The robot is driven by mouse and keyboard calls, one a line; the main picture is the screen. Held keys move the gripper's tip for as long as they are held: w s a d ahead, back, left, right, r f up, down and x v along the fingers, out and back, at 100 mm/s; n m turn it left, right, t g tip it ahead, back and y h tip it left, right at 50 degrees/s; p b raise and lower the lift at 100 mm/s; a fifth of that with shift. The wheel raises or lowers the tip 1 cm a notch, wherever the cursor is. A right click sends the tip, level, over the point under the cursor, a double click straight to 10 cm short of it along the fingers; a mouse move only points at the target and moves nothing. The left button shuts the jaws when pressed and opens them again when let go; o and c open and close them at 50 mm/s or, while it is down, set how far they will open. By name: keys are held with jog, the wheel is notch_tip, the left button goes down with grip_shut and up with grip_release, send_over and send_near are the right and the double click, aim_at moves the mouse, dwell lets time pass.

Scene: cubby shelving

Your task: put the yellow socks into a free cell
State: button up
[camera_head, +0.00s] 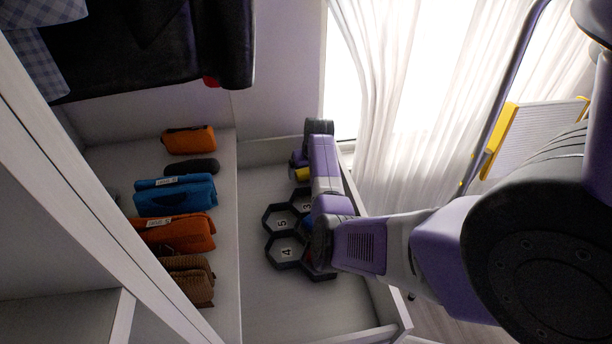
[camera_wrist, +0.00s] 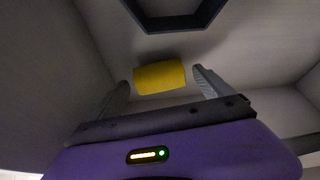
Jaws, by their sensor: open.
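The yellow socks (camera_wrist: 160,77) are a small yellow roll on the grey shelf floor. They lie between the two fingers of my gripper (camera_wrist: 165,90), which is open, with a gap visible at each side. The black hexagonal cells (camera_head: 283,206) stand on the same shelf, nearer the camera. Cells marked 5, 3 and 4 look empty. My arm hides the cells to their right, where a bit of blue and red shows. One cell edge (camera_wrist: 172,24) shows in the wrist view.
On the shelf at left lie an orange pouch (camera_head: 189,140), a blue bundle (camera_head: 175,195), an orange bundle (camera_head: 178,232) and a brown bundle (camera_head: 190,280). Dark clothes (camera_head: 150,50) hang above. A raised shelf edge and a white curtain (camera_head: 420,110) are at right.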

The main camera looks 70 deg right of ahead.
jog(key=c, duration=1.4)
jog(key=shift+r, duration=0.15)
